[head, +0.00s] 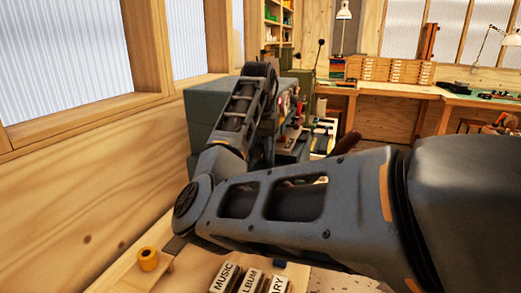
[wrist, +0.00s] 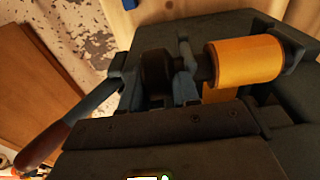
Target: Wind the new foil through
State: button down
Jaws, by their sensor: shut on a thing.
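A gold-orange foil roll (wrist: 245,60) sits on a spindle at the upper right of the dark machine (wrist: 225,122) in the wrist view. A strip of the same colour shows just below it. My gripper (wrist: 158,88) is left of the roll, its grey fingers on either side of a dark round knob (wrist: 155,68); it is shut on this knob. In the head view the blue-grey machine (head: 205,110) stands behind my arm, and my gripper is hidden there. A small yellow roll (head: 148,259) stands on a wooden ledge at lower left.
A lever with a red-brown grip (wrist: 42,145) slants out to the left of the machine. Lettered blocks (head: 224,277) lie at the bottom of the head view. A wooden wall (head: 90,175) runs along the left. A workbench with drawers (head: 385,70) stands at the back.

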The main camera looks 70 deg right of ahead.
jog(key=shift+d+y, duration=0.1)
jog(key=shift+y, duration=0.6)
jog(key=c, duration=0.9)
grip_release()
jog(key=shift+f, duration=0.1)
jog(key=shift+d+r, duration=0.15)
jog(key=shift+r, duration=3.75)
